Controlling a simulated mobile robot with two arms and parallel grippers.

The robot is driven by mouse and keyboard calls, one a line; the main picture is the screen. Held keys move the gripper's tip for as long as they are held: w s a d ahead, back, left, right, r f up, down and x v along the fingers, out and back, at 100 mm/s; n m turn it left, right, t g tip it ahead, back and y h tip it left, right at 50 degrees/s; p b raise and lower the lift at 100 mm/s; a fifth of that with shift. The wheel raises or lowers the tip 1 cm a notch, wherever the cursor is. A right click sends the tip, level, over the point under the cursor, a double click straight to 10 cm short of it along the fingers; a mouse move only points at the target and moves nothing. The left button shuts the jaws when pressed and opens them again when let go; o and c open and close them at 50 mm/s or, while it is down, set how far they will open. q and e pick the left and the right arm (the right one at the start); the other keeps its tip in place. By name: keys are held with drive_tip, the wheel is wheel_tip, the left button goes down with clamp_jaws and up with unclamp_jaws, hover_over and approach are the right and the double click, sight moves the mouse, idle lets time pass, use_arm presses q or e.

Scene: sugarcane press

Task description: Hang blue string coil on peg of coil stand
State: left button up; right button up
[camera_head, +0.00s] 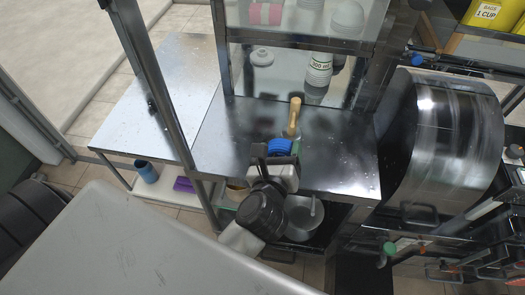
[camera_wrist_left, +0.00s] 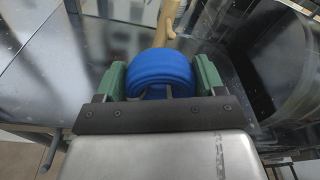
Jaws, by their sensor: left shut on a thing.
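The blue string coil (camera_head: 280,146) is between the green-padded fingers of my left gripper (camera_wrist_left: 160,80), which is shut on it. The coil also shows in the left wrist view (camera_wrist_left: 160,72), rounded and upright, with its lower part behind the gripper's dark plate. The wooden coil stand (camera_head: 295,112) rises from the metal table just behind the coil. In the left wrist view its post (camera_wrist_left: 163,35) stands directly beyond the coil, with a short branch at the upper right. I cannot tell whether the coil touches the stand or is around its peg. My right gripper is not in view.
The steel table (camera_head: 225,140) is clear to the left of the stand. A glass-fronted shelf with white containers (camera_head: 320,68) is behind it. A large curved metal machine (camera_head: 450,135) stands to the right. A pot (camera_head: 302,218) is on the lower level.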

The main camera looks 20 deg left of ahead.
sight(293, 119)
use_arm(q)
drive_tip(key=shift+w+d+r, duration=0.35)
drive_tip(key=shift+w+d, duration=0.1)
drive_tip(key=shift+w+d+r, duration=0.1)
drive_tip(key=shift+w+d, duration=0.1)
drive_tip(key=shift+d, duration=0.05)
drive_tip(key=shift+w+a, duration=0.15)
drive_tip(key=shift+w, duration=0.45)
drive_tip(key=shift+a+x, duration=0.15)
drive_tip(key=shift+x, duration=1.6)
drive_tip(key=shift+a+x, duration=0.15)
drive_tip(key=shift+x, duration=1.65)
drive_tip(key=shift+w+a+f, duration=0.1)
drive_tip(key=shift+w+f, duration=0.3)
drive_tip(key=shift+w, duration=0.1)
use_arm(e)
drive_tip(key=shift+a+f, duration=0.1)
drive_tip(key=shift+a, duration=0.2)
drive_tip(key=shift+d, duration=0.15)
use_arm(q)
drive_tip(key=o, duration=1)
drive_tip(key=shift+c, duration=0.2)
